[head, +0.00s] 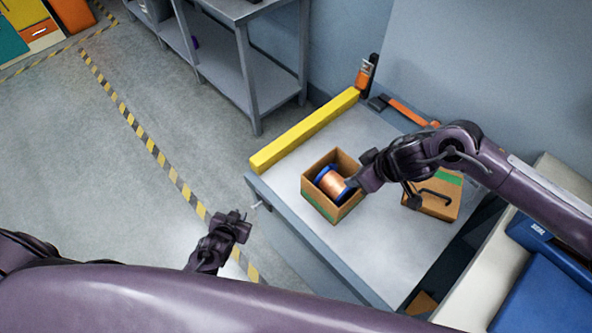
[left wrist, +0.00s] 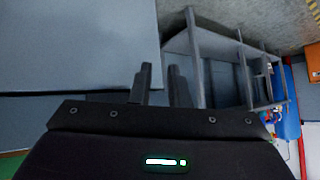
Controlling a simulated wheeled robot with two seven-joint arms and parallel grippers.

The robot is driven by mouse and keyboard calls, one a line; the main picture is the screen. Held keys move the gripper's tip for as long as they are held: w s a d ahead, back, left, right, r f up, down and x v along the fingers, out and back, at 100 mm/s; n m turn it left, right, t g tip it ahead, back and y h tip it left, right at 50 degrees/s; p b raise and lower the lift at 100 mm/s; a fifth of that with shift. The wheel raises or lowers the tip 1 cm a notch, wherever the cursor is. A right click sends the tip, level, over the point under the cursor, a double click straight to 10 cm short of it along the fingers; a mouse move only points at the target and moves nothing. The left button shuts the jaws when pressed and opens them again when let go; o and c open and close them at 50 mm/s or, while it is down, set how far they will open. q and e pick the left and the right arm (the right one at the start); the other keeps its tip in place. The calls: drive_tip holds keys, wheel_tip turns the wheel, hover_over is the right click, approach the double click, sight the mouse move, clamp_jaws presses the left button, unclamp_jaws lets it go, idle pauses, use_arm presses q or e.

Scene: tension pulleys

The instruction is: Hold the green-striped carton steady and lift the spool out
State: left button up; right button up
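An open cardboard carton (head: 320,205) stands upright on the grey table. A spool (head: 331,182) with blue flanges and copper-coloured winding sits inside it, tilted. My left gripper (head: 240,218) is off the table's left edge, apart from both cartons. The left wrist view shows its fingers (left wrist: 160,82) apart and empty.
A yellow bar (head: 305,130) lies along the table's (head: 375,250) far left edge. An orange-handled tool (head: 408,112) and an orange-black item (head: 366,73) are at the back. A blue bin (head: 545,285) is at the right. A metal shelf (head: 240,65) stands beyond. The table's front is clear.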

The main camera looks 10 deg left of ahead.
use_arm(q)
drive_tip(key=w+d+r+t, duration=0.1)
drive_tip(key=w+r+t, duration=0.1)
drive_tip(key=w+r, duration=0.55)
drive_tip(key=m+h, duration=0.5)
drive_tip(key=h, duration=0.3)
approach(318, 162)
drive_tip(key=w+d, duration=0.1)
drive_tip(key=w, duration=0.1)
drive_tip(key=x, duration=0.7)
drive_tip(key=shift+f, duration=0.4)
clamp_jaws()
